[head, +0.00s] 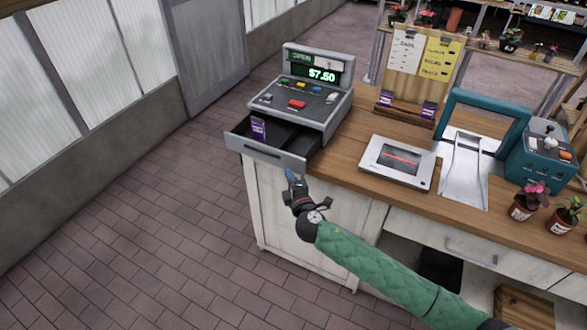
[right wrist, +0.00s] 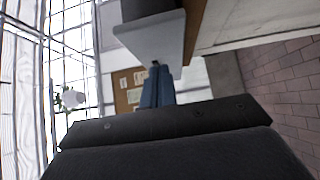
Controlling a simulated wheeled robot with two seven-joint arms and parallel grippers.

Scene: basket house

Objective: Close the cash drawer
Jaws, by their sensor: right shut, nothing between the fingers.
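The grey cash register (head: 318,95) stands on the left end of the wooden counter, its display reading $7.50. Its cash drawer (head: 268,153) is pulled out towards the left front, and a purple packet (head: 258,129) sits inside. My right gripper (head: 291,175) is shut and empty, just in front of and below the right part of the drawer front. In the right wrist view its blue fingertips (right wrist: 155,72) point at the grey drawer (right wrist: 150,38). I cannot tell whether they touch it. My left gripper is not in view.
A flat scanner (head: 397,164) lies on the counter (head: 350,140) right of the register. Beyond it are a teal-framed bagging stand (head: 464,170), a teal machine (head: 541,158) and potted plants (head: 526,203). The brick floor (head: 150,220) left of the counter is clear.

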